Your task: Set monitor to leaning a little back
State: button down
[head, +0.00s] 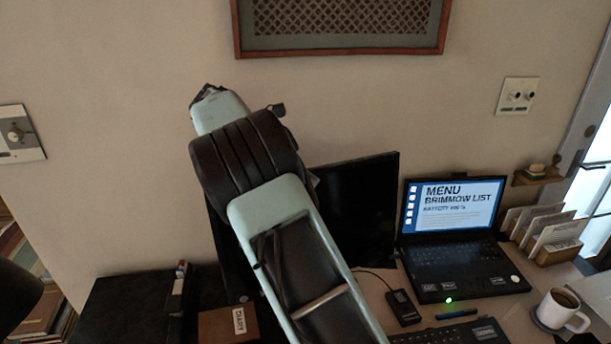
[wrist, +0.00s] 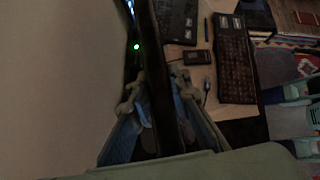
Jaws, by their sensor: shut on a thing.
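The monitor (head: 362,215) is a black, dark-screened panel standing on the desk in front of the wall, partly hidden by my arm in the head view. In the wrist view the monitor (wrist: 158,45) shows nearly edge-on as a dark band running between the two fingers. My gripper (wrist: 155,88) is shut on the monitor's edge, one finger on each face. In the head view my arm covers the monitor's left part and the gripper itself is hidden. The exact tilt of the monitor is hard to tell.
A laptop (head: 450,217) with a lit screen stands right of the monitor. A white mug (head: 562,309), a letter rack (head: 550,235) and a small black device (head: 403,307) are on the desk. A keyboard (wrist: 236,60) lies in front. A diary box (head: 228,323) sits left.

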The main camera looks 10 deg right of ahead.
jog(key=c, duration=1.8)
grip_release()
jog(key=v, duration=1.2)
